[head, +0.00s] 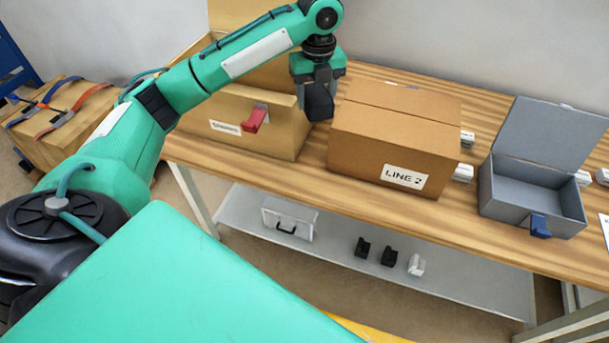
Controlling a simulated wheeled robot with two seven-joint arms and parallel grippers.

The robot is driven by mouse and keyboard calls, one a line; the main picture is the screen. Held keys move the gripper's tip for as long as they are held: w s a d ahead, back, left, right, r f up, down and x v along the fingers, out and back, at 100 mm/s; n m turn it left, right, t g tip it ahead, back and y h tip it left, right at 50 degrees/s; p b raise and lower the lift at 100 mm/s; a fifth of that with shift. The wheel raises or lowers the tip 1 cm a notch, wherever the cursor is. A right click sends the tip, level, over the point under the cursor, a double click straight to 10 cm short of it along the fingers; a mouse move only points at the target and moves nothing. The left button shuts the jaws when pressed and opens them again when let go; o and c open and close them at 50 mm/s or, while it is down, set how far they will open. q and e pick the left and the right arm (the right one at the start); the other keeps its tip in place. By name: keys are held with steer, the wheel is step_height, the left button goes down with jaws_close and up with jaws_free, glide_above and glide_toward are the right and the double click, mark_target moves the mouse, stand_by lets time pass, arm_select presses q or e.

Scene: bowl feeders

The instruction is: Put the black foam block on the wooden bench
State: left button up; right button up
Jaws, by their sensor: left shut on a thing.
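My left gripper (317,80) is at the upper middle of the head view, pointing down, shut on the black foam block (319,104). The block appears at the right end of the open tan box with the red latch, close to the closed LINE 2 carton. I cannot tell whether it touches either box. The wooden bench (300,174) runs from the upper middle to the lower right, with its striped top bare along the front edge. My right gripper is not in view.
The open tan box (205,145) and the LINE 2 carton (360,150) stand on the bench. A grey open-lidded box (495,199) stands to the right. A lower shelf (330,238) holds a light case (290,218) and several small items. A strapped wooden crate (45,147) is at left.

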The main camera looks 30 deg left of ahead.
arm_select(q)
steer(key=a+m, duration=0.1)
steer(key=m, duration=0.1)
steer(key=a+r+m, duration=0.1)
steer(key=m, duration=0.1)
steer(key=a+m, duration=0.1)
steer(key=m, duration=0.2)
steer(key=shift+w+a+r, duration=0.1)
steer(key=shift+r, duration=0.25)
steer(key=p, duration=0.4)
glide_toward(304, 174)
step_height(304, 174, down, 5)
steer(key=shift+f, duration=0.45)
steer(key=shift+f+b, duration=0.15)
steer(key=shift+b, duration=0.15)
steer(key=o, duration=1)
step_height(304, 174, up, 12)
steer(key=shift+r+b, duration=0.2)
steer(key=shift+b, duration=0.65)
